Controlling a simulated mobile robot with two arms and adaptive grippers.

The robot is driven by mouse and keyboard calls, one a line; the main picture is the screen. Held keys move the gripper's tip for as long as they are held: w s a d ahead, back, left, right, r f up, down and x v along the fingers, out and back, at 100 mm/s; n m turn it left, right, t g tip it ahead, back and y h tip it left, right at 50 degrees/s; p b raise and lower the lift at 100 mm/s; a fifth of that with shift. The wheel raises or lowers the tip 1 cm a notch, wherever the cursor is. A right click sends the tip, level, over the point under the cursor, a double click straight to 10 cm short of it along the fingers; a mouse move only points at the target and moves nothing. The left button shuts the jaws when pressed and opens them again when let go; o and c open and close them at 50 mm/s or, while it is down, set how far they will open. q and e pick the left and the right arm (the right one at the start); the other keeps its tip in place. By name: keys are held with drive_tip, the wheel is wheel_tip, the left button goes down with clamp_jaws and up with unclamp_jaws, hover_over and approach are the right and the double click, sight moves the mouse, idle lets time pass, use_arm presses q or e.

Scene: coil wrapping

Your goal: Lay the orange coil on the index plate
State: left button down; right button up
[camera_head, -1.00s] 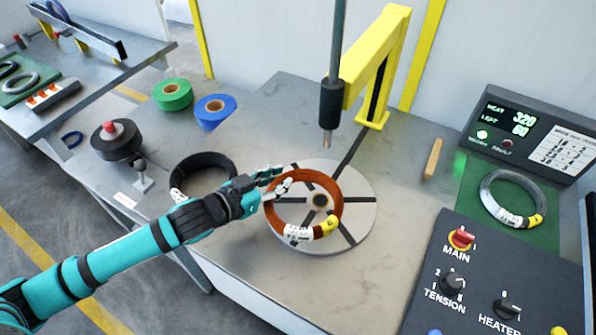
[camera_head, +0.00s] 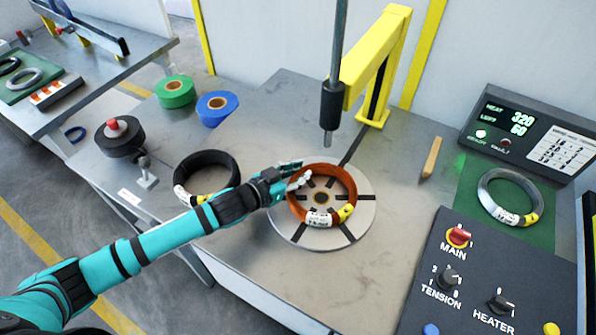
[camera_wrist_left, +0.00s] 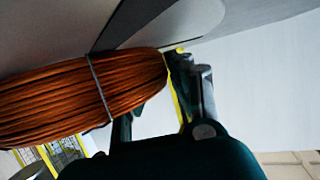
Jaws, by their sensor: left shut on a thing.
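The orange coil (camera_head: 348,183) is at the round grey index plate (camera_head: 362,222), roughly centred over its hub, with a white label and a yellow tag at its front. Whether it touches the plate or hangs just above it I cannot tell. My left gripper (camera_head: 295,180) is shut on the coil's left rim. In the left wrist view the coil (camera_wrist_left: 75,95) fills the left side, its orange strands bound by a grey tie, beside the gripper fingers. My right gripper is not in view.
A black coil (camera_head: 207,158) lies left of the plate, behind my left arm. A dark vertical rod (camera_head: 332,105) hangs above the plate from near a yellow post (camera_head: 385,70). A grey coil (camera_head: 508,197) lies on a green mat at right, beyond the control panel (camera_head: 480,290).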

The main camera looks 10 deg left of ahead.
use_arm(q)
drive_tip(key=shift+r, duration=0.2)
drive_tip(key=c, duration=1.6)
unclamp_jaws()
drive_tip(key=shift+f, duration=0.25)
drive_tip(key=o, duration=0.4)
drive_tip(key=shift+r, duration=0.1)
drive_tip(key=b+v, duration=0.1)
drive_tip(key=v, duration=1)
drive_tip(key=shift+a, duration=0.1)
drive_tip(key=shift+s+a+r, duration=0.2)
drive_tip(key=shift+s+a, duration=0.05)
drive_tip(key=shift+s, duration=0.2)
